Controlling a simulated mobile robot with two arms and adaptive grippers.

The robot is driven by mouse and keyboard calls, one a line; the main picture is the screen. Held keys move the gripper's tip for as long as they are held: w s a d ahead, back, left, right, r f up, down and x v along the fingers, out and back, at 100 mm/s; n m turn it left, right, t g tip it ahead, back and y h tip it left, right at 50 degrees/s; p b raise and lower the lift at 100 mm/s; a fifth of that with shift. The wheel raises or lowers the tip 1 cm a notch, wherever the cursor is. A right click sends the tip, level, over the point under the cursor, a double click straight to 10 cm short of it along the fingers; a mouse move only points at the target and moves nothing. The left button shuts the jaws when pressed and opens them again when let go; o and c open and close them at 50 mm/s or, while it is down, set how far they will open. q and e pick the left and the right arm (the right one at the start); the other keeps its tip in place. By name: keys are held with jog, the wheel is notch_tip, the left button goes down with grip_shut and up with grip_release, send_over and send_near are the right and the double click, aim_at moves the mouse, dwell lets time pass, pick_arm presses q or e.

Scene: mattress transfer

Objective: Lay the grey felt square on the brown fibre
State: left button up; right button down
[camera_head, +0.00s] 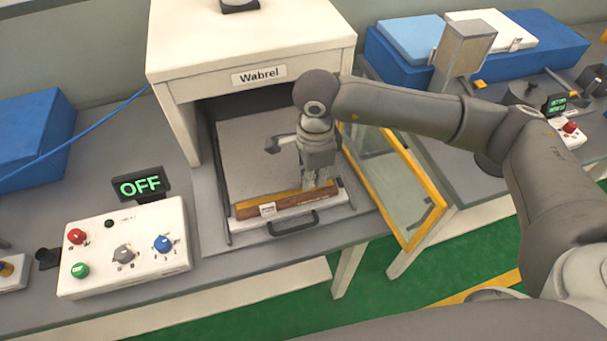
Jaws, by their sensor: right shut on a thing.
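The grey felt square (257,160) lies as a flat sheet in the pulled-out drawer of the Wabrel machine, its back part inside the opening. The brown fibre (285,204) shows as a strip along the drawer's front, below the felt's front edge; the rest of it is hidden. My right gripper (320,184) reaches down over the front right of the stack. It is shut at the felt's front edge; its fingers partly hide the contact. My left gripper is not in view.
The Wabrel machine (250,35) stands over the drawer, whose black handle (293,223) faces front. A yellow-framed glass door (395,185) stands open on the right. A control box (125,250) and an OFF display (140,186) stand left.

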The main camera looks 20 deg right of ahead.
aim_at(312, 198)
jog(key=shift+f, duration=0.8)
jog(key=shift+w+f+p, duration=0.1)
jog(key=shift+f+p, duration=0.55)
jog(key=shift+f, duration=1.2)
jog(key=shift+f+b, duration=0.25)
jog(key=shift+b, duration=0.05)
jog(key=c, duration=1.6)
grip_release()
jog(key=shift+r, duration=0.15)
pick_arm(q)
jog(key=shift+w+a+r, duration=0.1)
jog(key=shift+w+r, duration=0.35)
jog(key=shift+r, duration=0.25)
